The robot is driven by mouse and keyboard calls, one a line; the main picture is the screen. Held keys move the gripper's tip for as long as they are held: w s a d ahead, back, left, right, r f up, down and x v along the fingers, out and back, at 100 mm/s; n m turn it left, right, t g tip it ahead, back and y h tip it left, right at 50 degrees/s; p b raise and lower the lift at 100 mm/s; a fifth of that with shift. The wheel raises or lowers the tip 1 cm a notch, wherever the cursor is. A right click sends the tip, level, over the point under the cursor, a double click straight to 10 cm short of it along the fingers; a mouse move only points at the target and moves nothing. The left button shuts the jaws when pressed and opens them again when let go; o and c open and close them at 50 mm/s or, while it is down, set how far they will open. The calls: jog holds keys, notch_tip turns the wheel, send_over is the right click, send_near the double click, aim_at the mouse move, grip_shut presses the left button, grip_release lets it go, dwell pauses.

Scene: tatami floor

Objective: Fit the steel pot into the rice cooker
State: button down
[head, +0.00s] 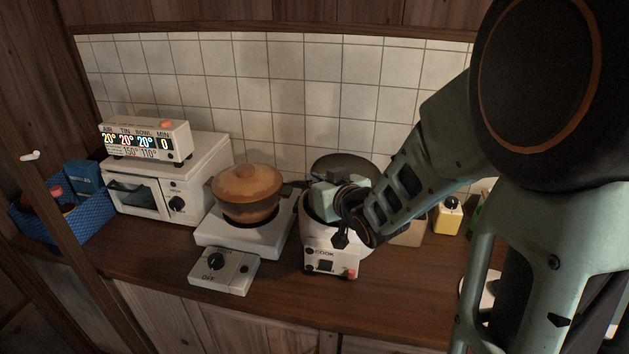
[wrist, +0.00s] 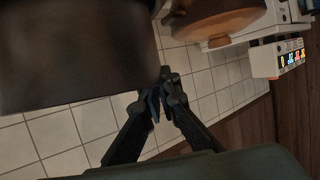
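The rice cooker (head: 333,250), white with a COOK label, stands open on the wooden counter. My gripper (head: 343,222) is over its mouth and covers much of the opening. In the wrist view the gripper's dark fingers (wrist: 165,92) come close together at their tips; I cannot tell whether they pinch something thin. A large dark grey-brown surface (wrist: 75,55) fills the upper left there, right beside the fingertips; I cannot tell whether it is the steel pot or the cooker's lid. In the head view a dark round shape (head: 345,164) shows behind the gripper. The steel pot is not clearly identifiable.
A brown clay pot (head: 247,193) sits on a white hotplate (head: 225,238) left of the cooker. A white oven (head: 150,190) carries a display box (head: 146,141). A blue basket (head: 85,220) is far left. A yellow item (head: 447,216) stands right.

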jog(key=shift+f+b, duration=1.15)
jog(key=shift+f, duration=0.05)
jog(key=shift+d+f+b, duration=0.15)
jog(key=shift+f+b, duration=0.8)
jog(key=shift+f, duration=0.35)
jog(key=shift+s+d+f, duration=0.1)
jog(key=shift+f, duration=0.05)
jog(key=shift+d+f+b, duration=0.1)
jog(key=shift+f+b, duration=0.4)
jog(key=shift+b, duration=0.15)
jog(key=shift+s+f, duration=0.1)
jog(key=shift+f, duration=0.1)
jog(key=c, duration=2.1)
grip_release()
jog(key=shift+s+d+r, duration=0.1)
jog(key=shift+r, duration=0.1)
